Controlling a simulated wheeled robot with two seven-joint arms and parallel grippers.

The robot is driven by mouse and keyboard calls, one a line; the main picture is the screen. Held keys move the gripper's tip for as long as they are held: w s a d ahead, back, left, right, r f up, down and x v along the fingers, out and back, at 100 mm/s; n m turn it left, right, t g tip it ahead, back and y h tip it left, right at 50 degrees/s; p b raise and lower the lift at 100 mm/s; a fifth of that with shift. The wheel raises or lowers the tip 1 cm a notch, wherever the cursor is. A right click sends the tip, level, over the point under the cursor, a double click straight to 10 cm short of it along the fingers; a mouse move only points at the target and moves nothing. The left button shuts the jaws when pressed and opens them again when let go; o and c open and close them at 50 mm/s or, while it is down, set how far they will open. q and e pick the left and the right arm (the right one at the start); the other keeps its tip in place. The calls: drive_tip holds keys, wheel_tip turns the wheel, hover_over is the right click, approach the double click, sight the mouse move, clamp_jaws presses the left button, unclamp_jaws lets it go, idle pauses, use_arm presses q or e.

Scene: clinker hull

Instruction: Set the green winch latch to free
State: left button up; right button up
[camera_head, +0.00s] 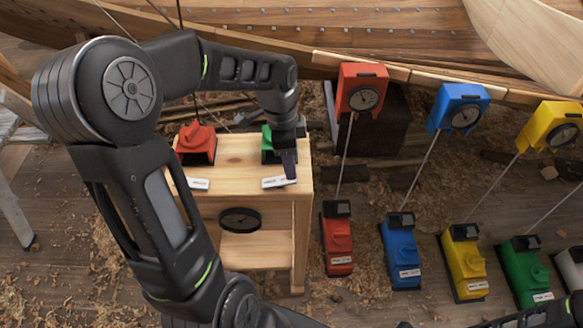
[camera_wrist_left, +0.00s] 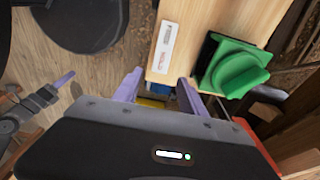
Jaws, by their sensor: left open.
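The green winch latch (camera_head: 267,146), a green knob on a dark base, sits at the right of the wooden bench top, partly hidden behind my left gripper (camera_head: 287,165). In the left wrist view the latch (camera_wrist_left: 235,68) shows a raised handle on a square green plate, right of the fingers. My left gripper (camera_wrist_left: 160,90) is open, its two purple fingers apart and empty, near the bench edge and not around the latch. A white label (camera_wrist_left: 165,46) lies beside the latch, too small to read. A dark gripper with a purple finger, seemingly my right (camera_wrist_left: 58,85), shows at left.
A red latch (camera_head: 196,142) stands at the bench's left. The wooden bench (camera_head: 240,150) has a black disc (camera_head: 240,219) on a shelf. Red (camera_head: 338,240), blue (camera_head: 401,250), yellow (camera_head: 463,262) and green (camera_head: 524,270) winch boxes stand right, with taut lines to coloured gauges. The hull is behind.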

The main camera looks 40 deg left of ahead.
use_arm(q)
drive_tip(key=shift+s+a+r, duration=0.1)
drive_tip(key=shift+s+r, duration=0.05)
drive_tip(key=shift+r, duration=1.6)
drive_tip(key=shift+f, duration=0.1)
